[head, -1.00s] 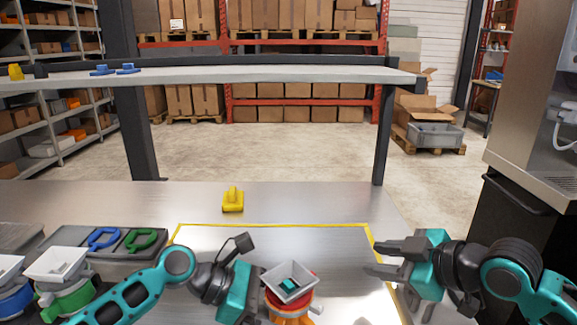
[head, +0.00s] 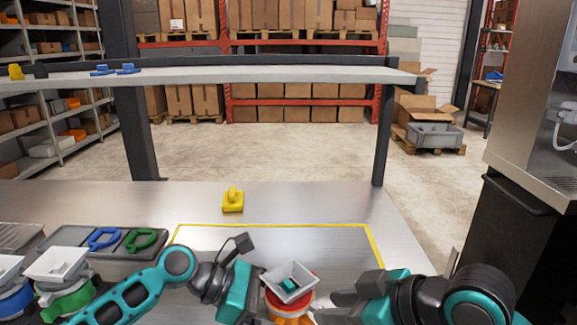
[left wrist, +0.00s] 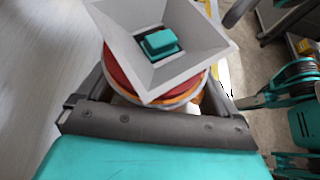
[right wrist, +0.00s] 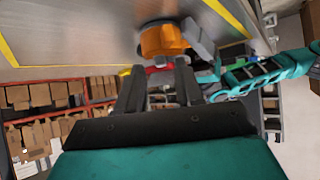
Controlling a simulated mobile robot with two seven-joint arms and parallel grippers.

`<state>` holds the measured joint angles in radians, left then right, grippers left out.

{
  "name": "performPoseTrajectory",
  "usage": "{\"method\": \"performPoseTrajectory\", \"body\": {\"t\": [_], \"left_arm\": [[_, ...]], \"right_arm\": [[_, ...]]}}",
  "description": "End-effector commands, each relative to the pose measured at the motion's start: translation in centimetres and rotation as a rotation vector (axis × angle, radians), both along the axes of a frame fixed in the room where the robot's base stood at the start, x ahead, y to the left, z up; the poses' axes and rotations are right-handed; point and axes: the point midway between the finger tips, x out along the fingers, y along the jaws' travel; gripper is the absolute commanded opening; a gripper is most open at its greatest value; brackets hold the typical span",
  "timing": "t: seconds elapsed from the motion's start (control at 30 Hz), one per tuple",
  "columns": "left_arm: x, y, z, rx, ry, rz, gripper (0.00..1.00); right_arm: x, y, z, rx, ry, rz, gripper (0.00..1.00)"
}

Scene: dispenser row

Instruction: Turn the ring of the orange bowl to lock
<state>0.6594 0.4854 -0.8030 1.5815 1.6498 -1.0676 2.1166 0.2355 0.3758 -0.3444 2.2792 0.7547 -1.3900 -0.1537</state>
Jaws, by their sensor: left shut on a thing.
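The orange bowl (head: 290,320) stands at the bottom middle of the head view, with a red ring (head: 270,299) and a white square funnel (head: 290,282) above it. A teal block (left wrist: 160,42) lies in the funnel. My left gripper (head: 262,295) is shut on the orange bowl from the left; in the left wrist view its fingers flank the bowl below the funnel. My right gripper (head: 328,306) is open to the right of the bowl, its fingers pointing at it. In the right wrist view, the orange bowl (right wrist: 162,40) and red ring (right wrist: 158,69) show beyond the parted fingers.
A yellow-handled piece (head: 233,202) stands behind the yellow tape outline (head: 270,225). At left are a green dispenser (head: 68,300), a blue one (head: 14,300) and a grey tray (head: 120,248) with blue and green loops. A raised shelf (head: 230,73) spans the back.

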Motion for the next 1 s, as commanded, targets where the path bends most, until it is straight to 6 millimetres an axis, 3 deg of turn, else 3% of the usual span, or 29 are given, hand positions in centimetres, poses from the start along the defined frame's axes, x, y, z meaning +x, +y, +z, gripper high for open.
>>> {"method": "performPoseTrajectory", "body": {"t": [0.33,1.0], "left_arm": [[0.0,0.0,0.1,-0.001,-0.001,0.0,0.74],[-0.3,-0.4,0.1,-0.006,0.001,-0.011,0.75]], "right_arm": [[1.6,2.0,-1.9,0.001,-0.002,0.001,0.36],[1.4,2.4,-2.3,-0.004,0.003,0.003,0.36]]}}
